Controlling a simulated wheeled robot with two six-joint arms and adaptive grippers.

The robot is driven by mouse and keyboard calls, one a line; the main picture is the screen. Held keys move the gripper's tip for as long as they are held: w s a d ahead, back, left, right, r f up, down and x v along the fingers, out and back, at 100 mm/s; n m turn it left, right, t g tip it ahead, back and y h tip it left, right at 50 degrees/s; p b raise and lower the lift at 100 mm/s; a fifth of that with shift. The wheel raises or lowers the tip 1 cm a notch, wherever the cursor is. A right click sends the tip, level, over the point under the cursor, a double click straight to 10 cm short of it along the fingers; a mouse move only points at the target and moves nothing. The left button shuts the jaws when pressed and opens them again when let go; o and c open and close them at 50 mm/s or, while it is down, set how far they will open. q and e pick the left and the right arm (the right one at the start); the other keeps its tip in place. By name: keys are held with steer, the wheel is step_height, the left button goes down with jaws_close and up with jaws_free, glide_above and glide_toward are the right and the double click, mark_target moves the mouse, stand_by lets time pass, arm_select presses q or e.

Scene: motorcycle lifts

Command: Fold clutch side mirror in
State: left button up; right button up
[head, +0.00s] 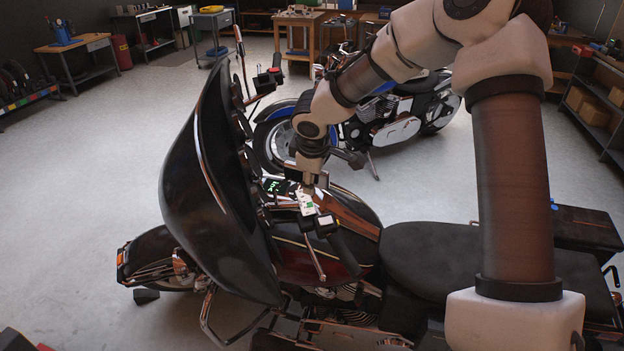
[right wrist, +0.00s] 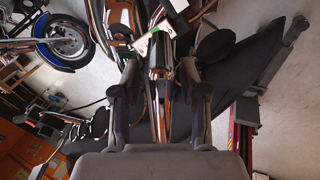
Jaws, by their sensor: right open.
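The near motorcycle (head: 350,205) is black and dark red and faces left, with a large dark fairing (head: 205,185). Its near handlebar grip (head: 342,250) and a thin lever (head: 311,250) show below my right gripper (head: 309,187). In the right wrist view my right gripper (right wrist: 160,80) is open, with a handlebar part (right wrist: 158,62) showing between its fingers. A dark round disc (right wrist: 216,46) beside it may be the clutch side mirror. I cannot clearly make out that mirror in the head view. My left gripper is not in view.
A white and green tag (head: 306,203) hangs at the handlebar, close to my right gripper. A second motorcycle (head: 390,115) with blue fenders stands behind. A workbench (head: 75,45) and shelves (head: 600,95) line the room.

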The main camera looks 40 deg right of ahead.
steer(key=v, duration=1.1)
steer(key=shift+w, duration=0.15)
